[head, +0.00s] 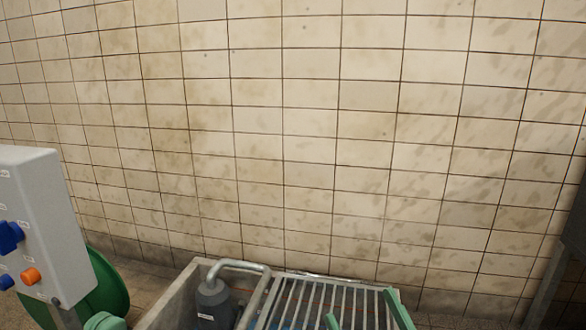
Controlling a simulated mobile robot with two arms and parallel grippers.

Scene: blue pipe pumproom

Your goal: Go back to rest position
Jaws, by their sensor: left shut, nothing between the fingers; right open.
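Neither of my grippers can be made out in the head view. No arm of mine shows clearly in the picture.
A grey control box (42,225) with blue and orange knobs stands at left, before a green round part (108,287). A basin (172,297) at bottom centre holds a grey pump (214,304) beside a metal rack (310,290). Green bars (399,309) cross the rack. A tiled wall (300,130) fills the back.

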